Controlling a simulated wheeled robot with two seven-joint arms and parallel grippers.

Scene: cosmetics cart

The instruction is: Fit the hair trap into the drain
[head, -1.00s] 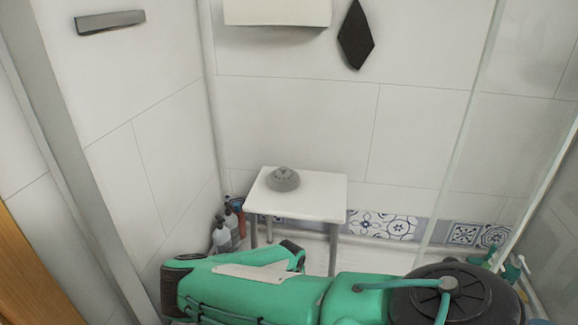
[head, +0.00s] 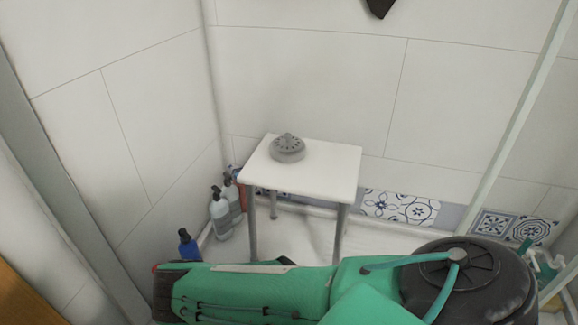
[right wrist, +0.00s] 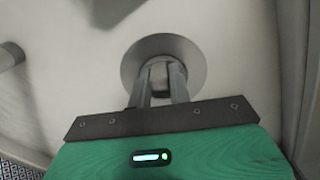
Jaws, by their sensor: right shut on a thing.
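My right gripper (right wrist: 160,84) is shut on a small grey piece (right wrist: 160,72), probably the hair trap; the fingers hide much of it. The held piece appears over the middle of a round grey metal disc (right wrist: 189,60), probably the drain, on the pale floor. I cannot tell whether the piece is inside the opening or above it. In the head view a green arm of mine crosses the bottom, and neither the gripper tips nor the drain show. My left gripper is not in view.
A white stool (head: 335,178) stands in the corner with a grey domed, holed cover (head: 287,150) on it. Bottles stand by the left wall: grey ones (head: 220,215) and a blue one (head: 188,246). A glass panel edge (head: 505,140) is at the right.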

